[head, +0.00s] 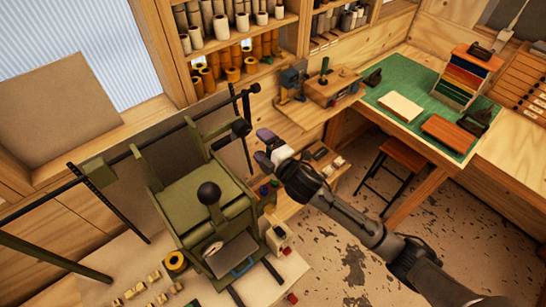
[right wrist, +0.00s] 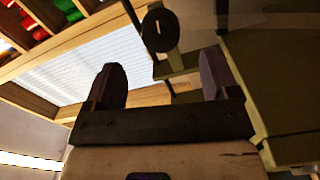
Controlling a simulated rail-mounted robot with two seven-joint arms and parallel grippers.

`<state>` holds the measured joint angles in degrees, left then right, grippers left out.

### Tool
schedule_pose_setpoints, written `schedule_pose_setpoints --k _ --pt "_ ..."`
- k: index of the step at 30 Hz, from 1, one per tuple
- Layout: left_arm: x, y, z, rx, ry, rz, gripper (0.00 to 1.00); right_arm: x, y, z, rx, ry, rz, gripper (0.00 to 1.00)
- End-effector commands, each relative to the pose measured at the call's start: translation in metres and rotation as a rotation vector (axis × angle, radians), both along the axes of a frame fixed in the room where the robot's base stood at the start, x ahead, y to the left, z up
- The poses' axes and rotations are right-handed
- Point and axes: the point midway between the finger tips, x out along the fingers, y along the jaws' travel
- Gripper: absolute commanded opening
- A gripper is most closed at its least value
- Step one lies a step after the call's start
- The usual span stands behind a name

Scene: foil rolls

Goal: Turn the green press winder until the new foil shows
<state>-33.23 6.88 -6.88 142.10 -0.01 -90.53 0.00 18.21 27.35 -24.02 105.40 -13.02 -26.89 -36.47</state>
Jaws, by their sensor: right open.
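The green press (head: 203,200) stands on the bench at the lower middle of the head view, with a black ball-topped lever (head: 208,194). A dark round knob (head: 240,127) sits at the press's upper right and looks like its winder. My right gripper (head: 263,148) is open and empty, just right of and below that knob in the head view. In the right wrist view, the two fingers (right wrist: 161,78) stand wide apart, and the knob (right wrist: 160,30) shows beyond their tips, roughly between them. I cannot tell any foil on the press. My left gripper is out of view.
A long dark bar (head: 130,152) runs across behind the press. Shelves of foil rolls (head: 230,57) stand at the back. Small blocks (head: 150,288) lie on the bench in front. A green-topped table (head: 385,90) and stool (head: 405,155) are to the right.

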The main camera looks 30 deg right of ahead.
Motion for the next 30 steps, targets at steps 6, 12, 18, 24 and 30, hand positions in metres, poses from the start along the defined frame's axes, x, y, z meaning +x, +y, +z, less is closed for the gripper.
schedule_pose_setpoints --k 6,12,18,24,30 --pt "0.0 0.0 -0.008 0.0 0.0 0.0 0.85 -0.031 -0.006 -0.002 0.001 0.001 0.0 0.81" --pt "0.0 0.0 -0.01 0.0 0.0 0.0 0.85 -0.044 -0.008 0.0 0.0 0.0 0.0 0.81" --pt "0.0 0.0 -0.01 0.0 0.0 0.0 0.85 -0.047 -0.009 0.0 0.001 0.0 -0.001 0.81" --pt "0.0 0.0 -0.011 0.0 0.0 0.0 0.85 -0.046 -0.009 0.0 0.001 0.001 -0.001 0.81" --pt "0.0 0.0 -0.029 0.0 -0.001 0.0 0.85 -0.049 -0.018 -0.025 0.01 0.013 -0.022 0.81"
